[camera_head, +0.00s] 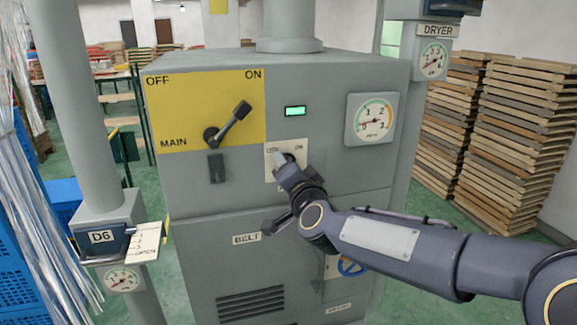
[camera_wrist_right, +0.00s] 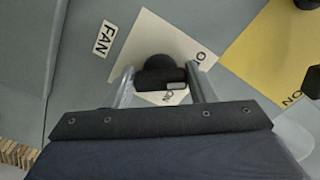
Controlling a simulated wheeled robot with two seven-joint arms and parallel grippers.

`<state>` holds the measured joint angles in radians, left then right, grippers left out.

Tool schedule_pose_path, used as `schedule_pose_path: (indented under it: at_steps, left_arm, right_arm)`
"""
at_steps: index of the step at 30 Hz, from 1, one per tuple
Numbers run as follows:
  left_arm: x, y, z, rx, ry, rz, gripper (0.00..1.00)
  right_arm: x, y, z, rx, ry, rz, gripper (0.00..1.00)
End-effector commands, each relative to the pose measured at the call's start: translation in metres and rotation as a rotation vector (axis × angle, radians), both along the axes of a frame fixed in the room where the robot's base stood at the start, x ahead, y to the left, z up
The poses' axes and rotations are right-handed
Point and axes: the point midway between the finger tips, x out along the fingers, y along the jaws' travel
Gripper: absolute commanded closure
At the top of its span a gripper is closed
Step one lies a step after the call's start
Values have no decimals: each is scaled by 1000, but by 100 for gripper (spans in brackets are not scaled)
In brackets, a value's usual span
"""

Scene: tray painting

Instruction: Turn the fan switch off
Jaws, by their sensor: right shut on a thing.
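The fan switch is a round black knob with a bar (camera_wrist_right: 168,72) on a cream plate, beside a FAN label (camera_wrist_right: 105,39) in the right wrist view. A small light mark on the bar lies beside the plate's ON lettering. In the head view the cream plate (camera_head: 270,172) is on the machine front, with OFF at left and ON at right; my gripper hides the knob there. My right gripper (camera_head: 283,160) is shut on the knob, one finger on each side (camera_wrist_right: 162,86). My left gripper is not in view.
The MAIN lever (camera_head: 231,124) on the yellow panel (camera_head: 180,95) leans toward ON, up and left of my gripper. A green lamp (camera_head: 295,111) is lit. Wooden trays (camera_head: 520,130) are stacked at right.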

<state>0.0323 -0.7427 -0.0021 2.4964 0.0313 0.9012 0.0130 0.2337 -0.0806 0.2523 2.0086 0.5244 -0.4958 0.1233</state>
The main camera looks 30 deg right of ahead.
Motion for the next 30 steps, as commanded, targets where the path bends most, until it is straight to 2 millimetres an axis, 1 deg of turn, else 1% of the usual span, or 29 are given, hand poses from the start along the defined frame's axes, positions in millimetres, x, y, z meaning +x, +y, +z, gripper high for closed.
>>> schedule_pose_path:
  at_steps: [3, 9, 26, 27, 30]
  left_arm:
    - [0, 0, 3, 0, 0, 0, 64]
    - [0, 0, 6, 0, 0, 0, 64]
    - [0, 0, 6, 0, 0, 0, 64]
    - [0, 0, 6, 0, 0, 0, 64]
    - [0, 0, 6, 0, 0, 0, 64]
  right_arm:
    - [0, 0, -1, -61, 18, 1, 73]
    - [0, -1, -2, -129, 35, 0, 73]
    - [0, -1, -3, -162, 43, 1, 73]
    - [0, -1, -3, -162, 43, 1, 49]
    - [0, -1, -2, -162, 42, 0, 36]
